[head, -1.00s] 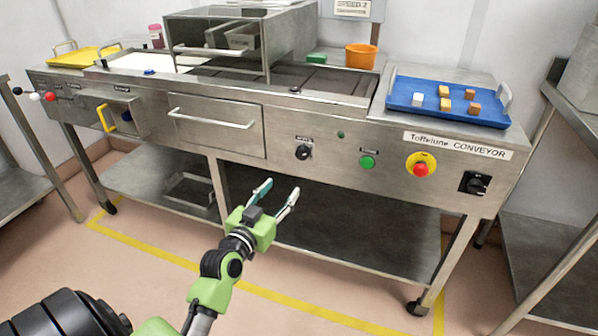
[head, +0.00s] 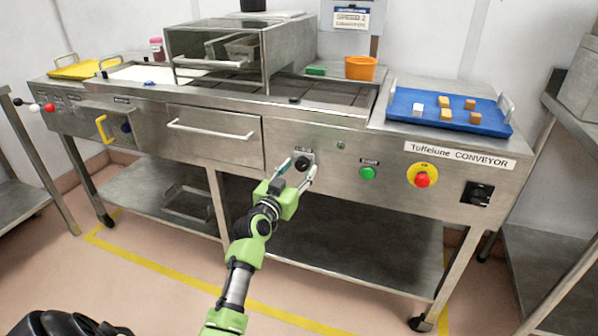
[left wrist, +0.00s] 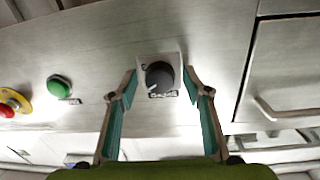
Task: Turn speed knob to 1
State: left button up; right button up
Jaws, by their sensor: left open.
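The speed knob (head: 302,163) is a dark round knob on a pale plate on the front panel of the steel conveyor. It also shows in the left wrist view (left wrist: 159,75), between and beyond the two fingers, with a white pointer mark toward the lower left of that picture. The small print around it is too blurred to read. My left gripper (head: 298,170) is open, its fingers on either side of the knob; I cannot tell whether they touch it. The left gripper (left wrist: 160,97) holds nothing. My right gripper is not in view.
A green button (head: 367,173), a red stop button (head: 422,180) and a black rotary switch (head: 476,193) sit right of the knob. A drawer with a handle (head: 210,130) is to the left. A blue tray (head: 402,95) with several small cubes and an orange bucket (head: 360,68) stand on top.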

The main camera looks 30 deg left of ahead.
pick_arm(q)
jog(key=shift+w, duration=0.25)
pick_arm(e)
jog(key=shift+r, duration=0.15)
pick_arm(q)
jog(key=c, duration=1.1)
jog(key=n+p, duration=0.2)
jog(key=n, duration=0.4)
jog(key=shift+d+n, duration=0.1)
jog(key=shift+n, duration=0.3)
jog(key=n+p, duration=0.1)
jog(key=n, duration=0.2)
jog(key=shift+n+y+p, duration=0.3)
jog(key=shift+n, duration=1)
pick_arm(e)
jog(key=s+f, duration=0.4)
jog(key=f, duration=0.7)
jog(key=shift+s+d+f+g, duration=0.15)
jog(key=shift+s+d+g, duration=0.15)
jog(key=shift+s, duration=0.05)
pick_arm(q)
jog(key=shift+d, duration=0.1)
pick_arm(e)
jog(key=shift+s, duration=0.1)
